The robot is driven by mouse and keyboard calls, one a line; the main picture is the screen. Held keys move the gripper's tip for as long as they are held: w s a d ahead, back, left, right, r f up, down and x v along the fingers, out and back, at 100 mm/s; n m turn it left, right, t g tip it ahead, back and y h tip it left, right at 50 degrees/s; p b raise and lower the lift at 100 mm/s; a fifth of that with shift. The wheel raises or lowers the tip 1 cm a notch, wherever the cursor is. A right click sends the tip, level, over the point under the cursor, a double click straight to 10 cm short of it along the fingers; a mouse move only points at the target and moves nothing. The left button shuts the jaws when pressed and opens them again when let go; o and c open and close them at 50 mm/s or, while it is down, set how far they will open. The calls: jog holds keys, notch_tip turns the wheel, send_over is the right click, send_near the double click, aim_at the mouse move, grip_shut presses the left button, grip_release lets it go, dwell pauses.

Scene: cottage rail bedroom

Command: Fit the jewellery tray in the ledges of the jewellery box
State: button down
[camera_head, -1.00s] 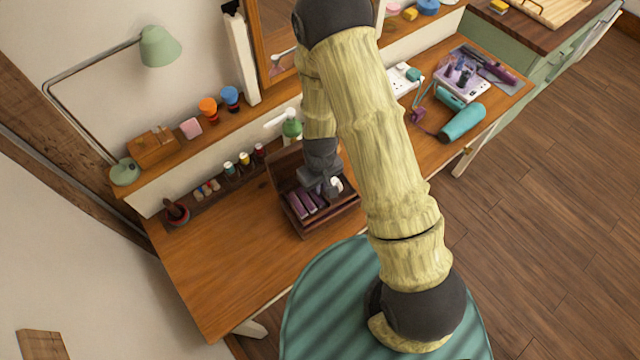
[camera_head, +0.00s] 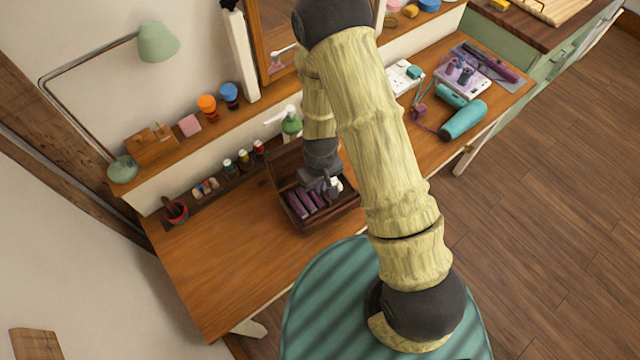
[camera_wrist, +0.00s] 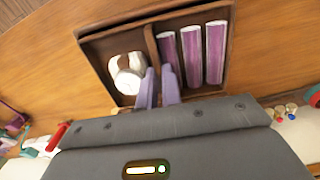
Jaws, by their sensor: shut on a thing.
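The jewellery box (camera_head: 284,168) stands on the desk with its dark brown lid raised at the back. In the wrist view, the wooden jewellery tray (camera_wrist: 151,45) has a divider, with a round silvery-white thing (camera_wrist: 127,73) on one side and three purple rolls (camera_wrist: 191,55) on the other. My gripper (camera_wrist: 158,86) is shut on the tray's divider. In the head view, my gripper (camera_head: 327,188) is over the box opening and the tray lies within or just at the box's rim. Whether it rests on the ledges is hidden.
Small bottles (camera_head: 243,158) line the desk's back edge. A teal hair dryer (camera_head: 463,120) lies to the right. The desk's left front (camera_head: 225,265) is clear.

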jog(key=shift+f+b, duration=0.75)
jog(key=shift+f, duration=0.35)
dwell(1.1)
jog(key=c, duration=1.5)
grip_release()
notch_tip(320, 180, up, 17)
jog(key=b, duration=0.1)
jog(key=shift+r, duration=0.2)
